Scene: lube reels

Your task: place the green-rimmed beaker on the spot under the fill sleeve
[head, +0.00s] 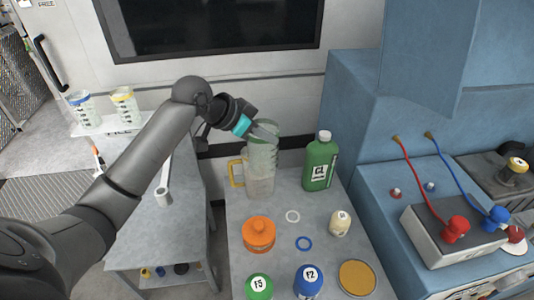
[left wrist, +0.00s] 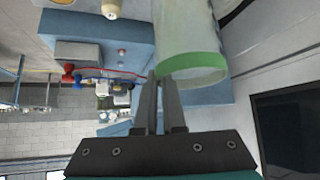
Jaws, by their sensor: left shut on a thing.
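The green-rimmed beaker (head: 263,155) is clear. It overlaps a clear jug (head: 259,182) with a yellow handle in the head view; I cannot tell whether they touch. My left gripper (head: 265,132) is shut on the beaker near its green rim. In the left wrist view the fingers (left wrist: 166,82) meet the green band of the beaker (left wrist: 188,35), whose far end is cut off by the frame. I cannot make out the fill sleeve or the spot under it. My right gripper is not in view.
A green bottle (head: 319,162) stands right of the jug. An orange container (head: 258,233), a white ring (head: 293,216), a blue ring (head: 304,243) and a cream bottle (head: 340,223) are nearer. Blue-rimmed (head: 83,110) and yellow-rimmed (head: 125,105) beakers stand on a white shelf at left.

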